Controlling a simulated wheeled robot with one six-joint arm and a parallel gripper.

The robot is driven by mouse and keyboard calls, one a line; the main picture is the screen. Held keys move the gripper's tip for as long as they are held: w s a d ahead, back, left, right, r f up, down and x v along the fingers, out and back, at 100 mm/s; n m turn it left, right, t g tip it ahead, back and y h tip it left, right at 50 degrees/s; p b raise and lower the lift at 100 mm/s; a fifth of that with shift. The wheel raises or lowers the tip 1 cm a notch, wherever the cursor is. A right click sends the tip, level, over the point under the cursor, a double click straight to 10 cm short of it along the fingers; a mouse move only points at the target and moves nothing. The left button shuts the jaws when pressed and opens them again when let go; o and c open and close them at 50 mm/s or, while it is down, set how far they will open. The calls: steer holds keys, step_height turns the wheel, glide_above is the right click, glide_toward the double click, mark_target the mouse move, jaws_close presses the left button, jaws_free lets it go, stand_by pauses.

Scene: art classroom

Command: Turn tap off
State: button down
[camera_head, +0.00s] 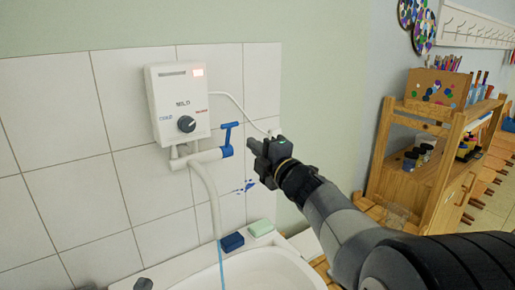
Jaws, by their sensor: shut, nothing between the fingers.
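The tap (226,140) is a blue T-shaped handle on the right end of a white pipe below a white water heater (180,103). A pale hose (210,196) hangs from the pipe, and a light blue stream of water (221,264) runs from its lower end into the white sink (259,272). My gripper (251,146) is shut and empty. In the picture it is just right of the blue handle, with a small gap between them. I cannot tell their difference in depth.
A blue sponge (232,242) and a pale green bar (261,228) lie on the sink's back rim. A wooden shelf (440,150) with art supplies stands at the right. The tiled wall (75,110) is close behind the heater.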

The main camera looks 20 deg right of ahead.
mark_target(230, 125)
steer(key=p+x, duration=0.2)
steer(key=x, duration=0.6)
steer(key=shift+w+a, duration=0.15)
steer(key=shift+w, duration=0.25)
steer(key=shift+r, duration=0.2)
steer(key=p, duration=0.2)
steer(key=w+r+g+p, duration=0.1)
steer(key=p, duration=0.1)
steer(key=shift+a+p, duration=0.2)
steer(key=shift+p, duration=0.1)
steer(key=shift+w+a+r+p, duration=0.1)
steer(key=shift+w+r+p, duration=0.1)
steer(key=shift+w+p, duration=0.15)
steer(key=shift+b+x, duration=0.3)
steer(key=shift+x, duration=0.45)
steer(key=shift+r, duration=0.15)
steer(key=shift+s, duration=0.15)
